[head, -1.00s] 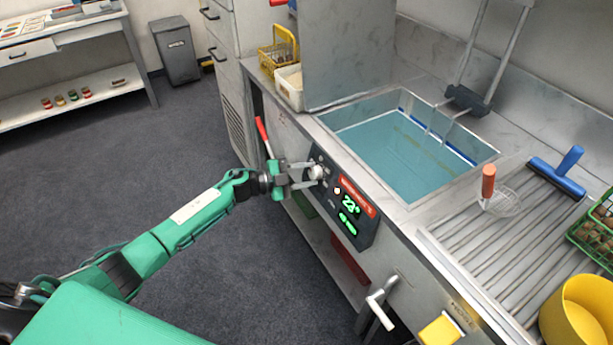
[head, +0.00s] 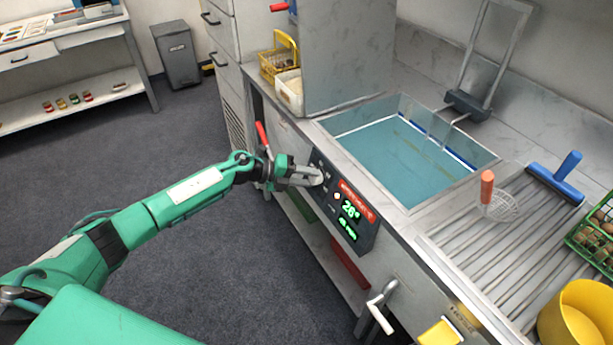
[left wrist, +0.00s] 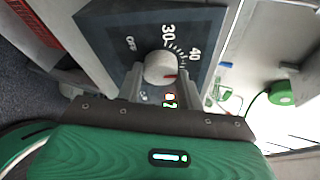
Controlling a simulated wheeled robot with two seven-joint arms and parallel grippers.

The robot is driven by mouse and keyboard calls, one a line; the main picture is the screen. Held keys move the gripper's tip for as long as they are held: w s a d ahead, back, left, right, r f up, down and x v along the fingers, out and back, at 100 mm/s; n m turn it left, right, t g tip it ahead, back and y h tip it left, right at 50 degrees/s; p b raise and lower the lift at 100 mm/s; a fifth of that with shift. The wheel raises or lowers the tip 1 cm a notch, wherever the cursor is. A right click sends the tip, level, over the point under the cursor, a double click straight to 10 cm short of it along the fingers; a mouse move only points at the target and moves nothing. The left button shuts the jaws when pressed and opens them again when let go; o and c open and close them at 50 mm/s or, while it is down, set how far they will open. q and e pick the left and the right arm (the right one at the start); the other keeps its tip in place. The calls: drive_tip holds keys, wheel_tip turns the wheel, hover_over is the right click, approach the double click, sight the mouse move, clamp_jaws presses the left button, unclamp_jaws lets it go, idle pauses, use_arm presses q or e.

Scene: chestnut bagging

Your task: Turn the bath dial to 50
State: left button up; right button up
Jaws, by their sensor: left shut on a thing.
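In the head view, the left gripper (head: 316,178) reaches the upper end of the control panel (head: 366,232) and mostly hides the dial. The panel's green display (head: 350,209) appears to read 28, with a smaller green line below. My right gripper is not in view.
The water bath (head: 405,150) lies behind the panel. A red-handled lever (head: 261,134) stands close beside the left gripper. A white tap handle (head: 380,308) juts out lower right. A drainboard (head: 480,262) holds a skimmer (head: 489,205) and blue squeegee (head: 556,182).

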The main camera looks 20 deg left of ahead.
use_arm(q)
drive_tip(key=m, duration=0.1)
drive_tip(key=m+y+p, duration=0.1)
drive_tip(key=m+p, duration=0.1)
drive_tip(key=m, duration=0.1)
drive_tip(key=shift+r+y, duration=0.25)
drive_tip(key=shift+y, duration=0.05)
drive_tip(key=m+y+p, duration=0.1)
drive_tip(key=m, duration=0.1)
drive_tip(key=shift+d+m+p, duration=0.1)
drive_tip(key=shift+m+p, duration=0.2)
drive_tip(key=shift+p, duration=0.1)
drive_tip(key=shift+s+f+m+y+p, duration=0.1)
drive_tip(key=shift+m+y+p, duration=0.45)
drive_tip(key=shift+m, duration=0.25)
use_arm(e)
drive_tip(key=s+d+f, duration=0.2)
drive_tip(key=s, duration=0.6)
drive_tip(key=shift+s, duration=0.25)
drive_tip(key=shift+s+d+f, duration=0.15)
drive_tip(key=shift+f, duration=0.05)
use_arm(q)
drive_tip(key=o, duration=0.9)
drive_tip(key=shift+o, duration=0.4)
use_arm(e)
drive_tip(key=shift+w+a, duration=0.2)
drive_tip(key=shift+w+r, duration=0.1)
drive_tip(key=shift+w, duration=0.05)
